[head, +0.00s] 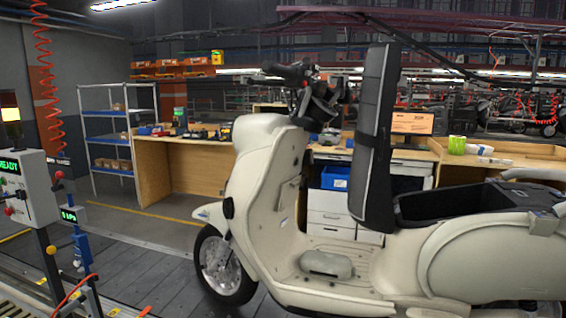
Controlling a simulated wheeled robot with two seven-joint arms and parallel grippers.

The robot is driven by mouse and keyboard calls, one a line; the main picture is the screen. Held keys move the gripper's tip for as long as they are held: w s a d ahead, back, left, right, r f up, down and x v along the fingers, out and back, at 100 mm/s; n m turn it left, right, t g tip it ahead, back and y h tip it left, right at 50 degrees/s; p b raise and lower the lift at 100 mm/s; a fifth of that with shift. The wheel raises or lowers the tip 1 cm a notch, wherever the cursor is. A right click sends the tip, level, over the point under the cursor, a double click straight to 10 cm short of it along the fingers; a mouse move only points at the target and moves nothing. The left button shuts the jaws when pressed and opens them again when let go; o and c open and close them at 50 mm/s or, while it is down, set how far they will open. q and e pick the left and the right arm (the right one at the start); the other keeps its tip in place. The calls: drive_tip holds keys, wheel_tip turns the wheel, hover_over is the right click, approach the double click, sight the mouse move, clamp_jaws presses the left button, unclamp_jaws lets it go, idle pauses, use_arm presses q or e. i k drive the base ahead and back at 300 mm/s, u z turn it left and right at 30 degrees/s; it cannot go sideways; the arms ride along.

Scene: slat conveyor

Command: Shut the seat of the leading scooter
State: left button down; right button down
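A cream scooter (258,190) stands side-on in the middle and right of the head view, its front wheel to the left. Its black seat (376,140) is raised and stands nearly upright, tilted up at the front edge of the opening. The open storage compartment (440,205) under the seat shows as a dark tub behind it. The scooter's rear end is cut off by the right edge of the picture. Neither of my grippers shows in the head view.
A grey control box (27,190) with a green display and a blue stand (80,235) are at the left. A wooden workbench (180,165) and blue-shelved rack (108,140) stand behind. The slatted floor (150,270) left of the front wheel is clear.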

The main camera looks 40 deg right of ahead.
sight(370, 204)
drive_tip(key=z, duration=1.2)
drive_tip(key=i, duration=1.2)
drive_tip(key=z, duration=1.1)
